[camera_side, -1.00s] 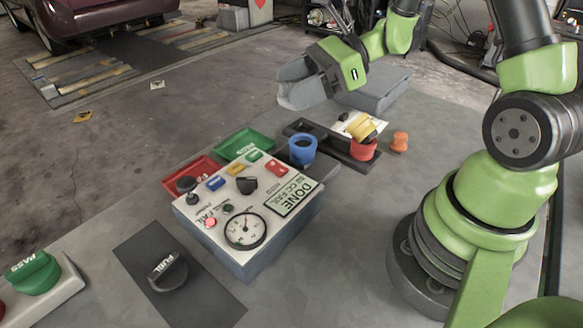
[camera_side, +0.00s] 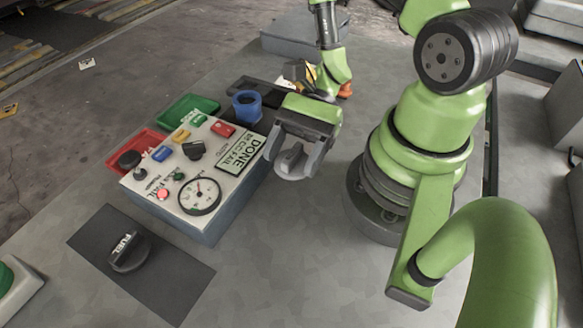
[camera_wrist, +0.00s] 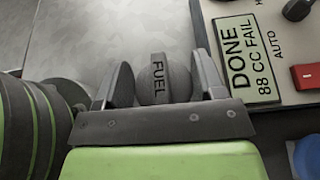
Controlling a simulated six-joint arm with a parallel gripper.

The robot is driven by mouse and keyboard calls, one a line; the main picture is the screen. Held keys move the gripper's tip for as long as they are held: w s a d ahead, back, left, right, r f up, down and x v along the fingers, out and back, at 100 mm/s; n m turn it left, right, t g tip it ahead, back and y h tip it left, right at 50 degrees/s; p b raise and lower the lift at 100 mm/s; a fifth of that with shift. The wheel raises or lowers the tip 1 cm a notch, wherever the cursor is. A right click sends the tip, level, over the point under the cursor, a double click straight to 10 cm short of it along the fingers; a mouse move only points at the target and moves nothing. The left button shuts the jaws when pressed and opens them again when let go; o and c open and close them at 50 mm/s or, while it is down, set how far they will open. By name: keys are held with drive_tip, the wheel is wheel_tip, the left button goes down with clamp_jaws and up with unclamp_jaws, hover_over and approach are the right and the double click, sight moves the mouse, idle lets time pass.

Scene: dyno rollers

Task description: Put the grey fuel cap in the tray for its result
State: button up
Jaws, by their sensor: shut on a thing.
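My gripper (camera_side: 297,165) is shut on the grey fuel cap (camera_side: 291,158), to the right of the test box. In the wrist view the cap (camera_wrist: 165,80) sits between my fingers with its FUEL lettering towards the camera. The test box (camera_side: 195,170) has a gauge, knobs and a display plate (camera_side: 240,153); the plate reads DONE, 88 CC FAIL (camera_wrist: 248,58). A red light (camera_side: 162,193) shows on its panel.
A black FUEL cap (camera_side: 128,252) lies on a dark mat (camera_side: 170,285) at front left. A blue cup (camera_side: 247,106) stands behind the box, near my arm. An orange piece (camera_side: 346,90) is partly hidden by my arm.

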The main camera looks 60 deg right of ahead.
sight(303, 150)
drive_tip(key=shift+f, duration=2)
drive_tip(key=o, duration=0.7)
drive_tip(key=shift+f, duration=0.1)
drive_tip(key=shift+d+r, duration=0.2)
drive_tip(key=shift+r, duration=0.05)
drive_tip(key=shift+v, duration=1.75)
drive_tip(key=shift+c, duration=0.6)
